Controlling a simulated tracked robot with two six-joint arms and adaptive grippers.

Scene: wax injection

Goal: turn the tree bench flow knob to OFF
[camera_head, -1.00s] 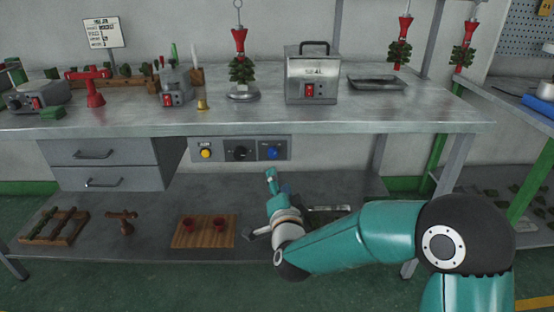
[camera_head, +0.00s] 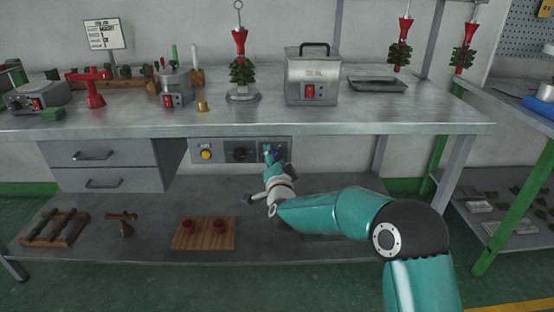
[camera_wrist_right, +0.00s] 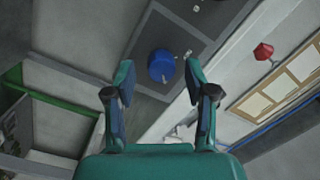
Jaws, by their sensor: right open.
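A grey control panel (camera_head: 222,146) is set under the front edge of the metal bench (camera_head: 360,126). It carries a yellow knob (camera_head: 206,155), a black knob (camera_head: 239,154) and, at its right end, a blue knob, which also shows in the right wrist view (camera_wrist_right: 162,66). The labels are too small to read. My right gripper (camera_head: 270,153) is at the right end of the panel and partly hides the blue knob. In the right wrist view its fingers (camera_wrist_right: 159,74) are open, with the blue knob seen between the tips; contact cannot be told. My left gripper is not in view.
The bench top holds a sealing machine (camera_head: 311,78), a red and green wax tree (camera_head: 242,65) on a stand and a small brass bell (camera_head: 202,105). Drawers (camera_head: 104,165) are left of the panel. A lower shelf with a wooden board (camera_head: 204,246) lies below.

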